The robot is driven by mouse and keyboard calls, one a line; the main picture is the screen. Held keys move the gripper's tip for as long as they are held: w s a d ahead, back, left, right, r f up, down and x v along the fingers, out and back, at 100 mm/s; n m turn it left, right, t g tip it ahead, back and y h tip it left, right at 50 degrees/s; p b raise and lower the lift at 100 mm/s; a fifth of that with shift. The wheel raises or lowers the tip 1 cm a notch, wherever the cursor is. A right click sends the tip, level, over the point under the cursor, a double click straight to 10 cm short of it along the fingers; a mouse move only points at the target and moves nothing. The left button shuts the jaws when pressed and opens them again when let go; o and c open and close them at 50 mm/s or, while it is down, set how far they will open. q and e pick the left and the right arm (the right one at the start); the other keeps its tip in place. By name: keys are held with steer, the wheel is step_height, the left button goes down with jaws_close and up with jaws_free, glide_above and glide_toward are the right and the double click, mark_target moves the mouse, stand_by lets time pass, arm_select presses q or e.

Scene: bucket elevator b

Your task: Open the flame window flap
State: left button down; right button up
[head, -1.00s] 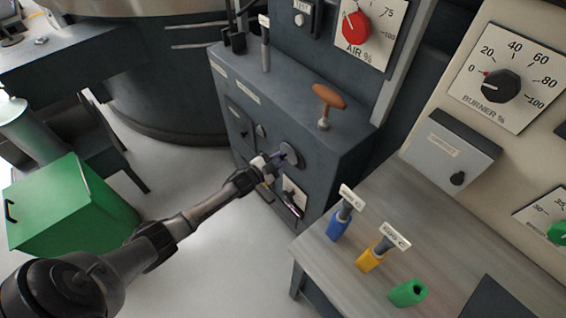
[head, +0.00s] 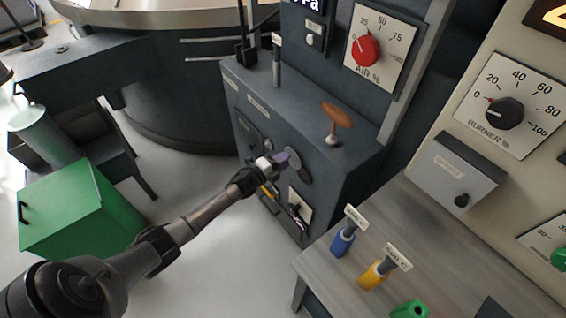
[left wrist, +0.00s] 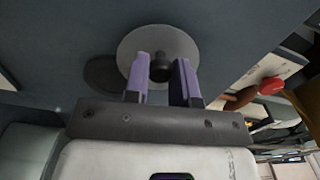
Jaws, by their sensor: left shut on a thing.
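The flame window flap (head: 303,172) looks like a round grey disc on the front of the dark cabinet. In the left wrist view the flap (left wrist: 188,43) carries a small black knob (left wrist: 160,68) at its middle. My left gripper (head: 282,160) reaches the knob from the left. In the left wrist view the purple fingers of my left gripper (left wrist: 161,78) are on both sides of the knob, shut on it. A dark round shape (left wrist: 101,74) shows partly behind the disc's left edge; I cannot tell whether it is the window or a shadow. My right gripper is not in view.
An orange-brown T-handle (head: 337,116) stands on the cabinet top. A grey bench (head: 420,230) with blue (head: 342,243) and yellow (head: 373,275) holders is at the right. A green bin (head: 68,208) stands at the left. The floor between bin and cabinet is clear.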

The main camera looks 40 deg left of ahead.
arm_select(q)
steer(key=shift+r+m, duration=0.25)
steer(key=shift+m, duration=0.15)
steer(key=c, duration=1)
jaws_free()
steer(key=shift+o, duration=0.2)
steer(key=shift+s, duration=0.1)
steer(key=s+a+p, duration=0.2)
steer(key=s, duration=1.1)
steer(key=shift+s+p, duration=0.25)
steer(key=shift+p, duration=0.1)
